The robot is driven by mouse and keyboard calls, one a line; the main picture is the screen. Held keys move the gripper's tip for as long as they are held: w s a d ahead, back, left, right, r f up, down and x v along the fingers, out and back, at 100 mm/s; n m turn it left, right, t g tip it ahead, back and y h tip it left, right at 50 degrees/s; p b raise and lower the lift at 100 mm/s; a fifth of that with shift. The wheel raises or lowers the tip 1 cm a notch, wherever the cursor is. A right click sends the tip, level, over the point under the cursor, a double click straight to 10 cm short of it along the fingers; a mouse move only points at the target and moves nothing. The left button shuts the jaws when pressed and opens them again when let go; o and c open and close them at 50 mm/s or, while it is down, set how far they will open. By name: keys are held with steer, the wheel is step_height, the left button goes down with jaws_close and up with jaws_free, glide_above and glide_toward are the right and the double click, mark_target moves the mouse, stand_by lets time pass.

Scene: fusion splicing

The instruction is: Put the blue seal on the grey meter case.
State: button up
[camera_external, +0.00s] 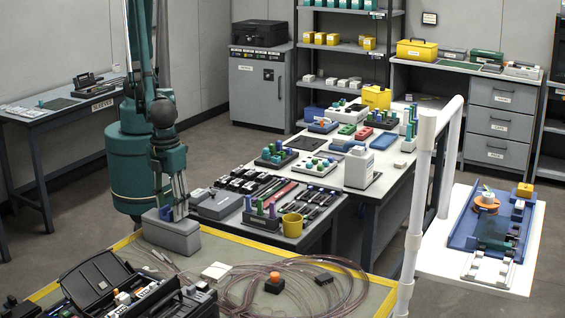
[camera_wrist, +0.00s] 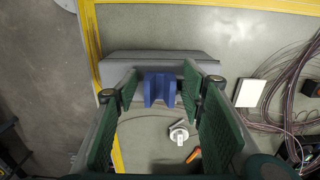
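The grey meter case (camera_external: 172,233) stands on the yellow-edged table, below my arm's end. It also shows in the wrist view as a wide grey block (camera_wrist: 160,62) beyond the fingertips. The blue seal (camera_wrist: 160,88) is between the fingers in the wrist view, overlapping the near edge of the case. I cannot tell whether it rests on the case or only touches it. My gripper (camera_wrist: 160,90) is open around the seal, with a narrow gap showing on each side.
An open black toolbox (camera_external: 120,285) stands at the table's front left. Coiled clear tubing (camera_external: 310,285) and a small white box (camera_external: 216,271) lie right of the case. A white connector (camera_wrist: 179,132) lies below the gripper in the wrist view. A white post (camera_external: 418,200) rises at the right.

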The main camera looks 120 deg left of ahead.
steer(key=shift+r, duration=0.1)
stand_by(0.3)
step_height(320, 180, up, 12)
steer(key=p, duration=0.1)
stand_by(0.8)
stand_by(0.6)
steer(key=shift+r, duration=0.1)
steer(key=a+r+n+t+h, duration=0.15)
steer(key=a+r+n, duration=0.35)
steer(key=a, duration=0.6)
steer(key=a+r+n+t, duration=0.2)
steer(key=a+r+n, duration=0.1)
steer(key=a+r, duration=0.6)
steer(key=s+a+r+n+t, duration=0.2)
steer(key=s+a+n, duration=0.2)
steer(key=a, duration=0.6)
steer(key=s+a+r+n+t+y, duration=0.1)
steer(key=s+a+n, duration=0.3)
steer(key=a, duration=0.5)
steer(key=shift+s+a+r+n+t, duration=0.35)
steer(key=shift+r+n, duration=0.05)
steer(key=shift+n, duration=0.6)
